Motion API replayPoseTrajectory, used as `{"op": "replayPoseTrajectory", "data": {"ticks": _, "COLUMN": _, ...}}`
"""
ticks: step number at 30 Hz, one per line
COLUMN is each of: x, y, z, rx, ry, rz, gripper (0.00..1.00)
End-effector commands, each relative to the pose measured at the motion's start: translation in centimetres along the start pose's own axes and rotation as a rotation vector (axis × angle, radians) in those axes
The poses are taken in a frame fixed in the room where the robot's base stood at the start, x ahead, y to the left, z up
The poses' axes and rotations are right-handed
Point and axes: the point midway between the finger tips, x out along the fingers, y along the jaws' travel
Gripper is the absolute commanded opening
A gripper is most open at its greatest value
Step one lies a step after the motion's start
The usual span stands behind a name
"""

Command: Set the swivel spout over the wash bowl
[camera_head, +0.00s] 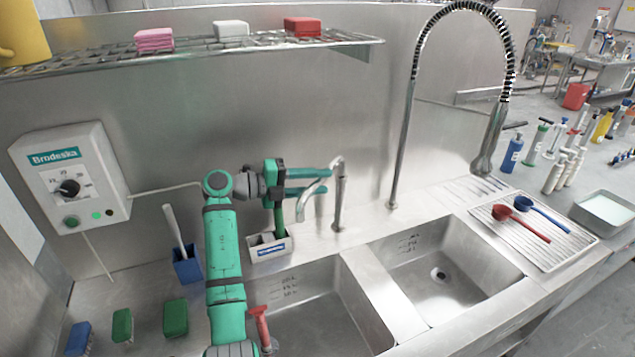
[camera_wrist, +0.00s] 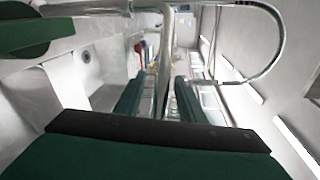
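The swivel spout (camera_head: 339,195) is a steel post behind the two sinks. Its curved outlet points left, with the tip above the back ledge near the left bowl. The left sink bowl (camera_head: 330,310) and right sink bowl (camera_head: 440,275) are both empty where visible; the frames do not label either as the wash bowl. My gripper (camera_head: 328,182) is beside the upper spout, its green fingers apart and pointing right. In the wrist view, the spout's pipe (camera_wrist: 166,60) runs between the open fingers (camera_wrist: 160,98). Whether either finger touches it cannot be told.
A tall spring hose tap (camera_head: 410,110) rises right of the spout. A white caddy (camera_head: 270,250) with a green-handled brush stands under my gripper. A wire shelf (camera_head: 190,45) hangs above. A red-handled tool (camera_head: 262,325) is by the left bowl; a ridged drainboard (camera_head: 560,250) lies right.

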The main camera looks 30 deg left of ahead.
Motion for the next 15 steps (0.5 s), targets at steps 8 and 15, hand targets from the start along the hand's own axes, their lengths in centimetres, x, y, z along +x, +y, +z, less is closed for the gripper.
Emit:
{"op": "replayPoseTrajectory", "data": {"ticks": 8, "x": -1.1, "y": -0.1, "z": 0.1, "rx": 0.001, "ry": -0.004, "rz": -0.002, "gripper": 0.36}}
{"op": "replayPoseTrajectory", "data": {"ticks": 15, "x": -5.3, "y": -0.1, "z": 0.1, "rx": 0.001, "ry": -0.005, "rz": -0.002, "gripper": 0.36}}
